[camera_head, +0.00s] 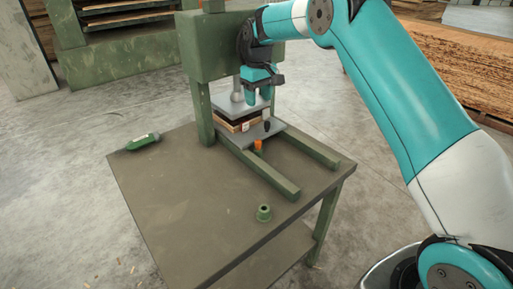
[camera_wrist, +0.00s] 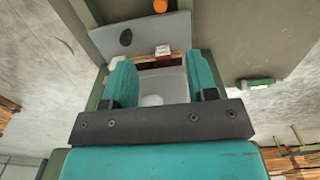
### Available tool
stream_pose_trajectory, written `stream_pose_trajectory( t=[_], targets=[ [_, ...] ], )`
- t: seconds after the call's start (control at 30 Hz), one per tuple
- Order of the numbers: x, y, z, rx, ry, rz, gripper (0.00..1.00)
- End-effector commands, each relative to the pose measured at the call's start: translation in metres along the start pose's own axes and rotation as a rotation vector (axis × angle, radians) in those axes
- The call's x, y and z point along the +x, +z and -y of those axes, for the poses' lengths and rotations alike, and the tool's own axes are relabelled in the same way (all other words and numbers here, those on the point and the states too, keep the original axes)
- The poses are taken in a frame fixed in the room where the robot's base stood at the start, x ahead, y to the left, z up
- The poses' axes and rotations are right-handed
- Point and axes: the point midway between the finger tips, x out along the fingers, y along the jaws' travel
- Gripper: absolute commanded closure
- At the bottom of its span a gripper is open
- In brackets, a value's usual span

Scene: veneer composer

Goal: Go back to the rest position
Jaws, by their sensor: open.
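My gripper (camera_head: 259,97) is at the press, over the upper grey plate (camera_head: 226,106). In the wrist view its two teal fingers (camera_wrist: 161,75) stand apart with nothing held between them. The upper plate shows between and below the fingers. A brown layered stack (camera_head: 232,124) lies between the upper plate and the lower grey plate (camera_head: 240,139). A small white and red item (camera_head: 245,127) is at the stack's front edge; it also shows in the wrist view (camera_wrist: 163,50). My arm comes in from the right and hides part of the press.
The green press frame (camera_head: 200,118) stands on a dark table (camera_head: 170,185). A black knob-like piece (camera_head: 267,127) and an orange piece (camera_head: 258,145) are near the lower plate. A green bottle (camera_head: 143,141) lies left; a green ring (camera_head: 264,213) sits in front. Wood sheets (camera_head: 455,65) are stacked behind right.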

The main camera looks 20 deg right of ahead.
Motion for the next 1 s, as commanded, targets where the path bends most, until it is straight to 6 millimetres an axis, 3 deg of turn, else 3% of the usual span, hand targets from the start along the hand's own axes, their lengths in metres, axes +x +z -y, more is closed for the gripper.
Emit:
stream_pose_trajectory(
  t=[0.27,0.37,0.43,0.57,0.7,0.9,1.0],
  targets=[
    [-0.015,0.004,0.006,-0.01,-0.002,-0.005,0.47],
    [-0.038,0.018,0.026,-0.039,-0.012,-0.021,0.47],
    [-0.061,0.038,0.049,-0.071,-0.026,-0.039,0.47],
    [-0.102,0.095,0.101,-0.139,-0.072,-0.077,0.47],
    [-0.129,0.172,0.156,-0.204,-0.138,-0.115,0.47],
    [-0.137,0.287,0.218,-0.27,-0.245,-0.153,0.47],
    [-0.133,0.329,0.236,-0.288,-0.288,-0.162,0.47]
  ],
)
